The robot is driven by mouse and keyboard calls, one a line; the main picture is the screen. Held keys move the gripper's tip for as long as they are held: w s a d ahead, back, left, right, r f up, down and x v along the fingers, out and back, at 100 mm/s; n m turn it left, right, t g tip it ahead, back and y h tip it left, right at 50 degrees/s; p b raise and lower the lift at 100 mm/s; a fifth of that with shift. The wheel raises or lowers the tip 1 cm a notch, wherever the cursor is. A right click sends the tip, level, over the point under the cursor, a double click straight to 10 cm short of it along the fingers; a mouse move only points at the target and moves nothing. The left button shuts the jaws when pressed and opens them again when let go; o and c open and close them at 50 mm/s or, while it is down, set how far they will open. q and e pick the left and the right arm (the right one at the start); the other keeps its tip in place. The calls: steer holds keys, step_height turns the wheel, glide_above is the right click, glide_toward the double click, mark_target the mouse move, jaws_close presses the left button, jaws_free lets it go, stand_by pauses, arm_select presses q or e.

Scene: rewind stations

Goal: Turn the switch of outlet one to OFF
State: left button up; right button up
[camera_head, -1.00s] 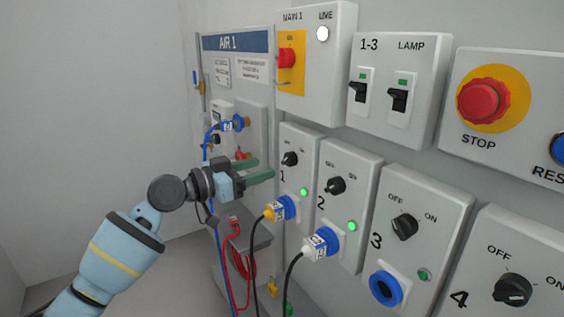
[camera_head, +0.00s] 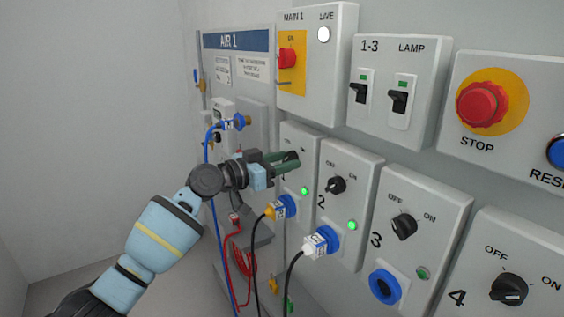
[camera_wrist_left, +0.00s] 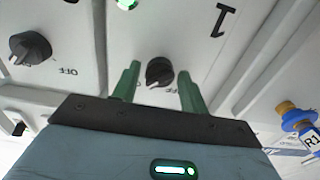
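My left gripper (camera_head: 290,160) is at the upper part of the outlet one panel (camera_head: 312,152). Its green fingers are open. In the left wrist view the black switch of outlet one (camera_wrist_left: 160,72) shows between the two fingertips (camera_wrist_left: 160,78), with gaps on both sides. I cannot tell how deep the fingers reach around it. In the head view the gripper mostly hides this switch. Its setting is not clear. The green lamp of outlet one (camera_head: 305,191) is lit. A blue and yellow plug (camera_head: 281,208) sits in its socket. My right gripper is not in view.
To the right stand outlet two with its switch (camera_head: 336,185) and plug (camera_head: 322,243), outlet three (camera_head: 404,226) and outlet four (camera_head: 511,290). The MAIN 1 box (camera_head: 315,75) is above. Blue hoses and the AIR 1 panel (camera_head: 236,42) lie behind my left arm.

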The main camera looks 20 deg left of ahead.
arm_select(q)
steer(key=c, duration=0.7)
steer(key=shift+n, duration=0.3)
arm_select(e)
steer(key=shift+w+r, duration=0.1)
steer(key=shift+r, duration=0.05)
arm_select(q)
steer(key=n+p, duration=0.1)
steer(key=n, duration=0.3)
steer(key=shift+r, duration=0.15)
steer(key=n+p, duration=0.1)
steer(key=n, duration=0.2)
steer(key=n+p, duration=0.3)
steer(key=n, duration=0.3)
steer(key=shift+r, duration=0.1)
steer(key=shift+n+p, duration=0.7)
steer(key=shift+n, duration=1.4)
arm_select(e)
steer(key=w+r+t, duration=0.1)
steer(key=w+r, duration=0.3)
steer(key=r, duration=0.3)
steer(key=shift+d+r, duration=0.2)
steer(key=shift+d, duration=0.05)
arm_select(q)
steer(key=shift+f, duration=0.2)
